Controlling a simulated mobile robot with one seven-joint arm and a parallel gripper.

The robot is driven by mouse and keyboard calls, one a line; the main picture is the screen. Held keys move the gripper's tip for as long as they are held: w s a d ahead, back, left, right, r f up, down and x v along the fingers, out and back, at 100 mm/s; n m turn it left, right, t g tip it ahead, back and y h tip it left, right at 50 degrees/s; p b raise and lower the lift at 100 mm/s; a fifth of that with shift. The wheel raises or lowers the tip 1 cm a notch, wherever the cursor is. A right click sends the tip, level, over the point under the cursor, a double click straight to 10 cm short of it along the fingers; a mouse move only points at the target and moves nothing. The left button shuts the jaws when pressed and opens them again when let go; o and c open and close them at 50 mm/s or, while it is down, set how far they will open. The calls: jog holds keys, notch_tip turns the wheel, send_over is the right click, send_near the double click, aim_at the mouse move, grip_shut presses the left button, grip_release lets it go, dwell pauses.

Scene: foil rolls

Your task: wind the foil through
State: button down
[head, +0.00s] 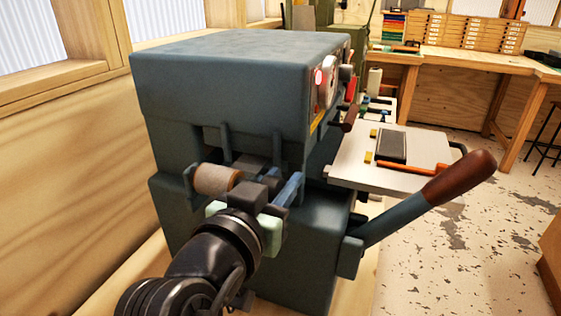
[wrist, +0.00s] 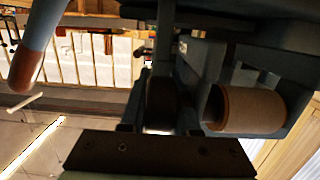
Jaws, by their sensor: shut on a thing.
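A blue-grey foil press (head: 235,85) fills the middle of the head view. A tan foil roll (head: 215,180) sits in a bracket on its near side. The roll also shows at the right in the wrist view (wrist: 250,108), beside my gripper and apart from it. My gripper (head: 258,186) is right of the roll and shut on a dark rounded part (wrist: 160,98), which shows between the fingers in the wrist view. My fingers and wrist hide most of this part in the head view. Blue bars (head: 289,190) stand just right of my gripper.
A long lever with a brown grip (head: 470,178) sticks out at the press's right. A pale platen (head: 430,155) with a dark plate lies behind it. A wooden wall (head: 60,160) is close on the left. Workbenches (head: 450,60) stand at the back right, with open floor before them.

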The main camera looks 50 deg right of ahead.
jog(key=shift+r+g+y+p, duration=0.1)
jog(key=shift+g+y+p, duration=0.25)
jog(key=shift+p, duration=0.5)
jog(key=shift+f, duration=0.35)
jog(key=c, duration=0.6)
grip_release()
jog(key=shift+c, duration=0.2)
jog(key=v, duration=1.3)
jog(key=shift+r, duration=0.3)
jog(key=shift+d, duration=0.1)
